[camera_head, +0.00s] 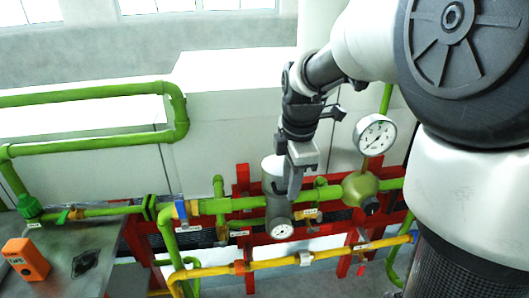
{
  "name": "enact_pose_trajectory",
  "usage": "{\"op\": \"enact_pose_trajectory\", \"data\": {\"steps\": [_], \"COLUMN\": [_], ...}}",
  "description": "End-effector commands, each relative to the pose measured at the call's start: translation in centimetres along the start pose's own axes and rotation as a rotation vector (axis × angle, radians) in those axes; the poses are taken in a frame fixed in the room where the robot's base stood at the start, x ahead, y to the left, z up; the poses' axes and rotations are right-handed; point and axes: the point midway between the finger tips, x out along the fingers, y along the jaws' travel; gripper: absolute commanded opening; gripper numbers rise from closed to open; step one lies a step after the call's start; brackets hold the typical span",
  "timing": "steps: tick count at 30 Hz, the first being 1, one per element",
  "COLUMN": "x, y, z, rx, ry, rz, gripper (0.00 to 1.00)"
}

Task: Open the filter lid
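A grey upright cylinder (270,184), which looks like the filter housing, stands on the green pipe line in the middle of the view. Its rounded top (271,163) looks closed, but I cannot make out a separate lid edge or a handle. My gripper (292,194) points down and overlaps the right side of the cylinder in the picture. I cannot tell whether it touches it. The fingers look like one narrow shape from this side, so their gap is hidden. A small round gauge (281,228) sits at the foot of the cylinder.
A large dial gauge (375,134) and a green round valve body (360,188) stand right of my gripper. Yellow pipe (270,263) and red frame bars (242,180) lie around the cylinder. An orange box (26,259) sits on the metal table (75,283) at left.

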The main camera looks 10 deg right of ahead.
Motion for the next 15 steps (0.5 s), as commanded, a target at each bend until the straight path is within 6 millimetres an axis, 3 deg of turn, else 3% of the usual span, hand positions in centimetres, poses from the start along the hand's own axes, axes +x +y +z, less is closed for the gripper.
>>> {"op": "enact_pose_trajectory", "data": {"steps": [9, 15], "x": [0.32, 0.31], "y": [0.0, 0.0], "z": [0.0, 0.0], "rx": [0.0, 0.0], "ry": [0.0, 0.0], "rz": [0.001, 0.0], "gripper": [0.28, 0.0]}}
